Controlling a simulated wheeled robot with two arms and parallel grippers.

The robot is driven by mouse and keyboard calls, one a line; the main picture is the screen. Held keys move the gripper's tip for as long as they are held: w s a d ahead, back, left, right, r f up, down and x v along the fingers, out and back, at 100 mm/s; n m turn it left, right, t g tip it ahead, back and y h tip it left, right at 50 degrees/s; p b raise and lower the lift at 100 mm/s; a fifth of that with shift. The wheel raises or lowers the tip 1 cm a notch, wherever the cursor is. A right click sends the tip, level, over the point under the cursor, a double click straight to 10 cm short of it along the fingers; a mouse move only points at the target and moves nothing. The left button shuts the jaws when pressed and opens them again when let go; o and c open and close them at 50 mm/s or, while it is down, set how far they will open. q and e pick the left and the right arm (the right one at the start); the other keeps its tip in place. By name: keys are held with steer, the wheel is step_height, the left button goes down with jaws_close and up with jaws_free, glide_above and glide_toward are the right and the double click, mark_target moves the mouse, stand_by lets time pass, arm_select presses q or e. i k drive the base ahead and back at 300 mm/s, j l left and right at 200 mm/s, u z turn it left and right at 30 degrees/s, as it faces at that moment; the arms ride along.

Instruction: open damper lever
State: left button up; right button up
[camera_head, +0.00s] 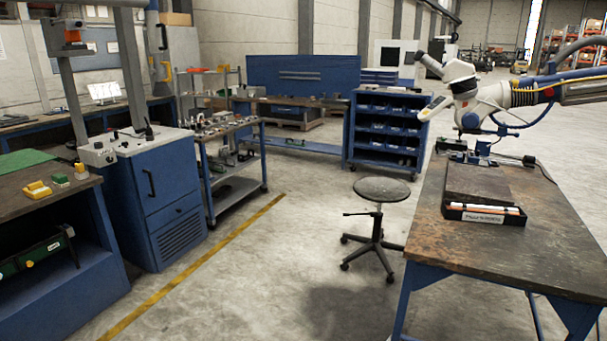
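I cannot pick out a damper lever with certainty. A light vertical duct (153,50) stands behind the blue cabinet at the upper left, with a small dark handle-like part (163,37) on it. It is too small to tell whether that part is the lever or how it is set. Neither of my grippers is in view, and nothing is seen touching the duct.
A blue cabinet (165,190) with grey posts and a tool cart (233,185) stand in front of the duct. A workbench (530,245) carries a microscope (462,85) at right. A stool (381,190) stands mid-floor. Open floor (270,270) lies left of it.

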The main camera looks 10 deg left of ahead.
mark_target(151, 64)
steer(key=i+j+u, duration=0.3)
steer(key=u, duration=0.15)
steer(key=i+j+u, duration=0.3)
steer(key=u, duration=0.15)
steer(key=i+j+u, duration=0.1)
steer(key=i+u, duration=0.45)
steer(key=i, duration=1.5)
steer(key=i+j+z, duration=0.2)
steer(key=i, duration=0.35)
steer(key=i+j+z, duration=0.2)
steer(key=i, duration=0.4)
steer(key=l, duration=0.1)
